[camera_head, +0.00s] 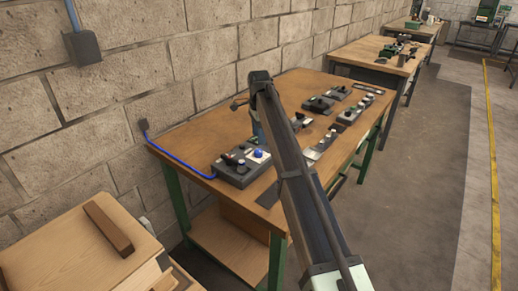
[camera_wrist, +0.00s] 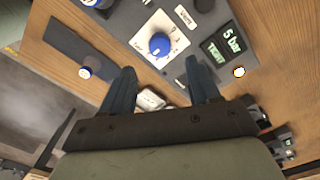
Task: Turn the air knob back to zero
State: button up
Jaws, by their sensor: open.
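The air knob is a round blue knob (camera_wrist: 159,44) on a white dial plate (camera_wrist: 143,34) in the wrist view. It sits on a grey control box (camera_wrist: 125,14); in the head view the box (camera_head: 238,172) is at the near end of the wooden bench, with the blue knob (camera_head: 258,154) on top. A small display on the box (camera_wrist: 224,43) reads "5 bar" and "TIGHT". My gripper (camera_wrist: 162,78) is open and empty, its two dark fingers either side of and short of the knob, apart from it. My arm hides part of the bench in the head view.
The wooden bench (camera_head: 186,138) carries several other grey boxes, such as one at the far side (camera_head: 318,104). A blue hose (camera_head: 182,162) runs from the wall to the control box. A wooden crate-like top (camera_head: 60,247) stands at the near left.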

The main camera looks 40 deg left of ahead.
aim_at(259, 151)
jog(key=shift+f, duration=3.5)
jog(key=shift+c, duration=0.2)
jog(key=c, duration=1)
